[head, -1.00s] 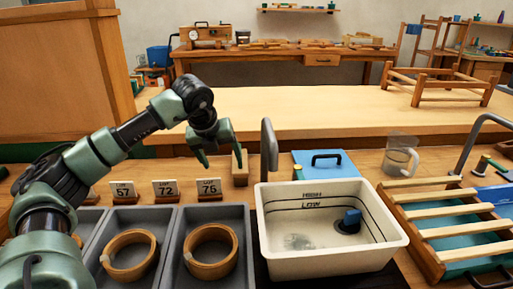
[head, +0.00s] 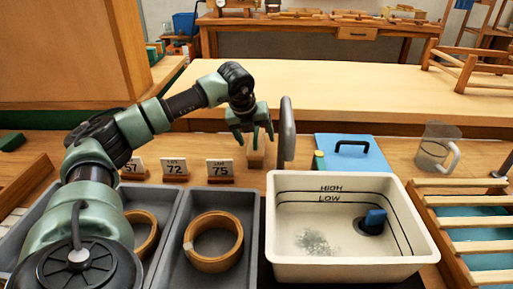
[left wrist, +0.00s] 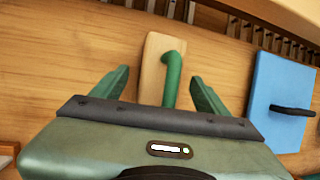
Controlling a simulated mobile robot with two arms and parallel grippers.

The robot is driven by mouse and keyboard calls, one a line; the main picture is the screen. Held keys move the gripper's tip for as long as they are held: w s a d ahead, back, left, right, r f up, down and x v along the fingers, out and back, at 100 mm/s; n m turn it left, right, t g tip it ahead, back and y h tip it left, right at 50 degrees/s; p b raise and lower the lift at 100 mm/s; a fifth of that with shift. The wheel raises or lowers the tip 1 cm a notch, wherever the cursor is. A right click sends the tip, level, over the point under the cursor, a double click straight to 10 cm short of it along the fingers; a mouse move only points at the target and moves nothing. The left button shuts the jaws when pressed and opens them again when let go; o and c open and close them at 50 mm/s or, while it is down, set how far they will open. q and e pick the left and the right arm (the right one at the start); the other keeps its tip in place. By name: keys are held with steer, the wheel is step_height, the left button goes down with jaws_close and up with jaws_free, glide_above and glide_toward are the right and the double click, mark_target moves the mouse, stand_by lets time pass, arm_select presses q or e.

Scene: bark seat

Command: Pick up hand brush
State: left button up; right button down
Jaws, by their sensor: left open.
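In the left wrist view the block (left wrist: 152,62) and green handle (left wrist: 173,67) lie between the spread fingers of my left gripper (left wrist: 158,80). The gripper is open and empty, with a finger on each side of the brush. I cannot tell whether the fingers touch it. My right gripper is not in view.
A grey tap (head: 287,130) stands close to the right of my left gripper. A white basin (head: 350,255) is in front of it. A blue box (head: 352,153) and a clear jug (head: 435,150) stand to the right. Number cards (head: 220,168) and grey trays (head: 248,200) lie left.

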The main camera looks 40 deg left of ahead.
arm_select(q)
steer(key=shift+c, duration=0.3)
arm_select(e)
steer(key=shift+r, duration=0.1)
arm_select(q)
jaws_close()
